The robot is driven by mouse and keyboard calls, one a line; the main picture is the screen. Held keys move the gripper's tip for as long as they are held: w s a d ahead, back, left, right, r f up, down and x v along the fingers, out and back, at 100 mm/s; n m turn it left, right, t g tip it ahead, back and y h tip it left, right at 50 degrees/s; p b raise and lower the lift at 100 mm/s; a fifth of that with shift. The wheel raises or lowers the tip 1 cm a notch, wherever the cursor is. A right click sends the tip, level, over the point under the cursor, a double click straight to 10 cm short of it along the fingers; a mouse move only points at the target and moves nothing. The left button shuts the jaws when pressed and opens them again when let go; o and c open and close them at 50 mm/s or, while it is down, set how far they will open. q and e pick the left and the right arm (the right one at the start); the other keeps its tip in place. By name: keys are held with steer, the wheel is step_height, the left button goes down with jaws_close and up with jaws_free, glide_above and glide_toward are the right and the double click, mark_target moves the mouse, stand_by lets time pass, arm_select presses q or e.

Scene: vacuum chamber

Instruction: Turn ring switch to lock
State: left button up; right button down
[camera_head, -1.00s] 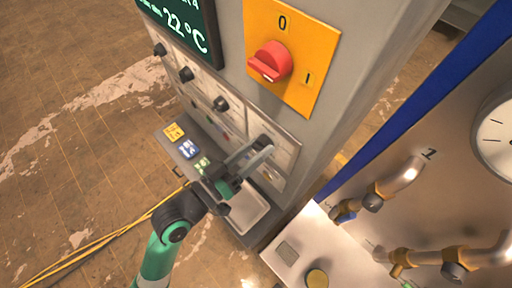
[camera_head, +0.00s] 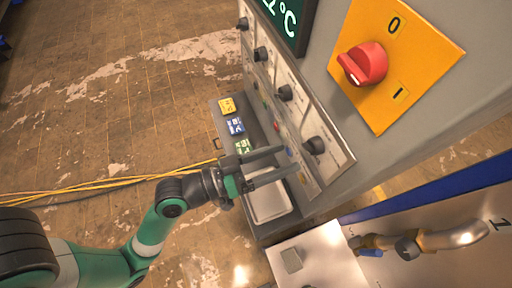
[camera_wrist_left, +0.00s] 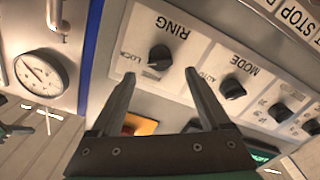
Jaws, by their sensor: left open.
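The ring switch is a black round knob (camera_head: 315,145) on a pale panel of the grey cabinet, the nearest knob in its row. In the left wrist view the ring switch (camera_wrist_left: 160,57) sits under the printed word RING, with small LOCK lettering beside it. Its exact pointer direction is hard to read. My left gripper (camera_head: 288,160) is open and empty in front of the panel, its fingers pointing toward it. In the left wrist view the two fingers of the left gripper (camera_wrist_left: 160,73) straddle the knob's position, apart from it. My right gripper is not in view.
The MODE knob (camera_wrist_left: 232,88) is beside the ring switch. A red rotary switch on a yellow plate (camera_head: 397,62) is above right. A metal pipe (camera_head: 440,239) is at the right.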

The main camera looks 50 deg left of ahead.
arm_select(q)
steer(key=p+v, duration=0.2)
steer(key=v, duration=0.3)
steer(key=shift+s+a, duration=0.1)
steer(key=shift+s, duration=0.1)
stand_by(0.3)
